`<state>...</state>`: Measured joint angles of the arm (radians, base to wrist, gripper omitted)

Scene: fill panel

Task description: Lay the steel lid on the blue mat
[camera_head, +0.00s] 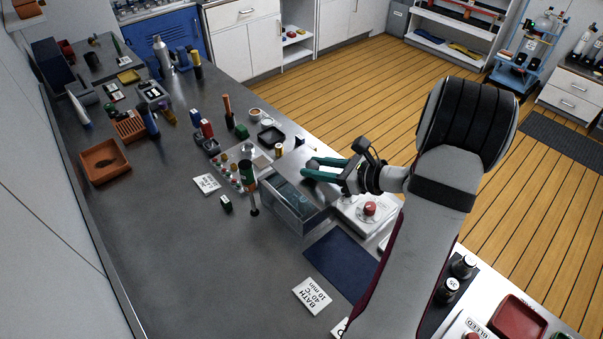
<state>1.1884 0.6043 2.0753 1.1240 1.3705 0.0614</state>
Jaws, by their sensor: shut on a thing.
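My gripper (309,168), with green fingers, is above the far right end of the water bath (297,212), a steel-edged tank. It is shut on a small dark grey knob between the fingertips, which I take to be the steel lid's (313,163). A pale grey flat surface shows around and below the fingers; its edges are hard to tell from the bench. The bath's near part looks open, with bluish water inside. The blue mat (340,261) lies flat on the bench in front of the bath. My arm covers its right side; the visible part is bare.
A white card reading "BATH 40 °C 10 min" (312,295) lies left of the mat. A white unit with a red button (370,209) stands right of the bath. A green-topped upright tool (249,180) stands at the bath's left. The bench's front left is clear.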

